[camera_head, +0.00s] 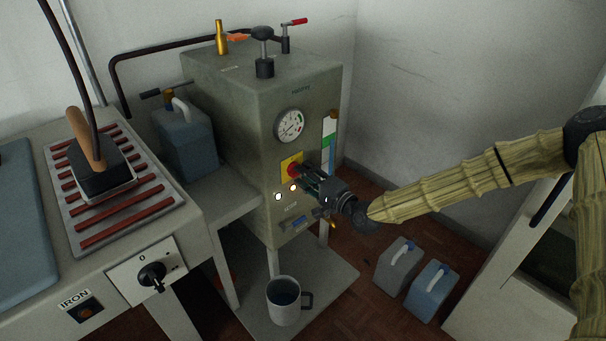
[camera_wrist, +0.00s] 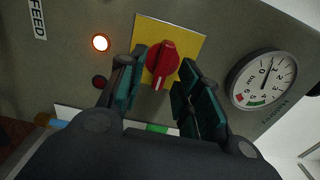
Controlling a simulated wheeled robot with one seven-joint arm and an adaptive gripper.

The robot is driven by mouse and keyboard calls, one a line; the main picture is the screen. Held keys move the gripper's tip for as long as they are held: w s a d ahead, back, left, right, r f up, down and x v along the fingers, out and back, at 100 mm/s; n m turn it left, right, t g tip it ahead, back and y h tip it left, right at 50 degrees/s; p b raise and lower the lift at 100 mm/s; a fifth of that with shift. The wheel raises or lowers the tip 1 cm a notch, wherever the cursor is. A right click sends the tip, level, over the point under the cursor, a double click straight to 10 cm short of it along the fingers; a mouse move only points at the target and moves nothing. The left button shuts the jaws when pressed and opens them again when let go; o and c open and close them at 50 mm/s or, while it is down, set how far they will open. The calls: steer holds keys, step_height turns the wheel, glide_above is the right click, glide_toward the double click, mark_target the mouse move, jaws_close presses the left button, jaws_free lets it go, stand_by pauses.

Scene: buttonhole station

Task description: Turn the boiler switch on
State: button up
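The boiler switch is a red rotary knob (camera_wrist: 162,62) with a white pointer mark, on a yellow plate (camera_wrist: 192,42) on the boiler front. In the wrist view the mark points to the picture's bottom. In the head view the knob (camera_head: 293,170) shows just left of my gripper (camera_head: 308,178), partly covered. In the wrist view the fingers of my gripper (camera_wrist: 164,66) stand on either side of the knob, with the knob between their tips. The fingers are apart; firm contact on both sides cannot be made out.
The boiler (camera_head: 262,120) carries a pressure gauge (camera_head: 290,125), a lit lamp (camera_head: 278,196) and a coloured level strip (camera_head: 328,130). An iron (camera_head: 95,165) rests on the left table. A mug (camera_head: 284,300) stands on the low shelf. Canisters (camera_head: 430,290) stand on the floor at right.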

steer(key=v, duration=1)
steer(key=shift+s+d, duration=0.25)
steer(key=s+a+f+n+g+h, duration=0.2)
steer(key=s+f+g, duration=0.1)
steer(key=s+f, duration=0.5)
steer(key=s+a+f+n+g+h, duration=0.1)
steer(key=s+a+f+g, duration=0.15)
steer(key=s+f, duration=0.6)
steer(key=s+d+f+n+g+h, duration=0.2)
steer(key=s+d+f+g, duration=0.15)
steer(key=s+f, duration=0.3)
steer(key=s+d+f+n+g+h, duration=0.2)
steer(key=s+d+f, duration=0.2)
steer(key=s+f, duration=0.3)
steer(key=s+d+n+g+h, duration=0.3)
steer(key=s+d+h, duration=0.2)
steer(key=s+d, duration=0.6)
step_height(320, 180, up, 19)
steer(key=p, duration=2)
steer(key=shift+s+a, duration=0.25)
steer(key=shift+a, duration=0.25)
